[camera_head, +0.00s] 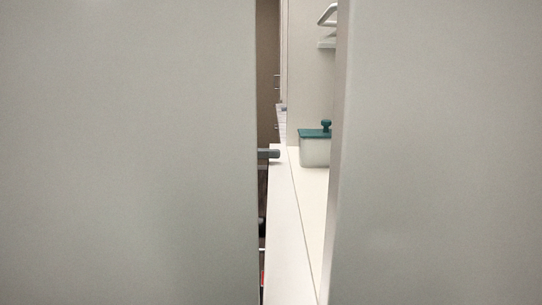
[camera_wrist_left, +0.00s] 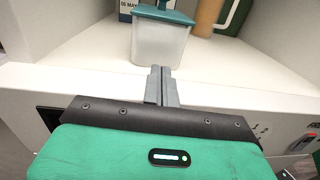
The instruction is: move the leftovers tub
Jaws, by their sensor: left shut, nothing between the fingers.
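The leftovers tub (camera_head: 315,151) has a pale, see-through body and a teal lid with a knob. It stands upright on a white shelf (camera_head: 311,205), and its right side is hidden in the head view. It also shows at the top of the left wrist view (camera_wrist_left: 160,46), where its lid top is cut off. My left gripper (camera_head: 275,153) is shut and empty over the shelf's front edge, to the left of the tub and apart from it. In the left wrist view its fingers (camera_wrist_left: 161,70) point at the tub's base. My right gripper is not in view.
Large pale grey panels stand close on the left (camera_head: 125,150) and right (camera_head: 440,150) of the head view, leaving a narrow gap. Behind the tub are a printed card (camera_wrist_left: 126,10), an orange-brown cylinder (camera_wrist_left: 207,16) and a green-edged item (camera_wrist_left: 236,14). The shelf left of the tub is bare.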

